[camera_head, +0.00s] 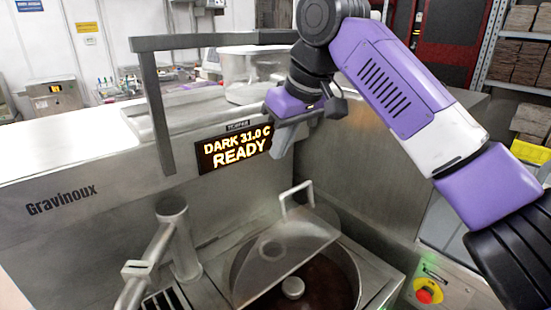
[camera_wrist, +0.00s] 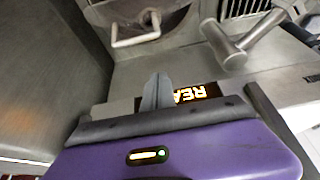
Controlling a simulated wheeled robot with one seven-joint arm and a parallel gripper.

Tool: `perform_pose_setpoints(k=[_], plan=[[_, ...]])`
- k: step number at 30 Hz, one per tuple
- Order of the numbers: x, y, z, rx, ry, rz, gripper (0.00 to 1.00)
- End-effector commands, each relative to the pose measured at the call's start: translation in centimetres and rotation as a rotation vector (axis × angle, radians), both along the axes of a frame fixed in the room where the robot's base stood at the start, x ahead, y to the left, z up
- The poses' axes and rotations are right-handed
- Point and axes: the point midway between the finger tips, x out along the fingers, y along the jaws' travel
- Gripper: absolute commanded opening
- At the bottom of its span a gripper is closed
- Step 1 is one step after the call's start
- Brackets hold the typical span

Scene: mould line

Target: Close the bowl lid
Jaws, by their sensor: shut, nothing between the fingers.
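The bowl (camera_head: 356,272) is a round metal well with dark brown contents, set into the steel machine. Its grey lid (camera_head: 270,255) stands tilted up over the bowl, leaving part of it uncovered. The lid's bent bar handle (camera_head: 297,194) rises at its upper edge. The handle also shows at the top of the wrist view (camera_wrist: 135,38). My gripper (camera_head: 281,146) is in front of the machine's upper face, beside the display, above and apart from the handle. Its fingers are together and empty in the wrist view (camera_wrist: 157,92).
A lit display (camera_head: 234,150) reads "DARK 31.0 C READY". A thick metal pipe (camera_head: 178,240) stands left of the bowl. A square metal frame (camera_head: 152,100) rises from the machine. A clear container (camera_head: 250,68) is behind my gripper. A red stop button (camera_head: 428,291) is at lower right.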

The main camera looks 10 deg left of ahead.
Motion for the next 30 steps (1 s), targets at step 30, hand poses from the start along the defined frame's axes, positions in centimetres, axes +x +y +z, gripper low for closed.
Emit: perform_pose_setpoints(k=[30], plan=[[-0.1,-0.1,-8.5,-0.001,0.0,0.001,0.0]])
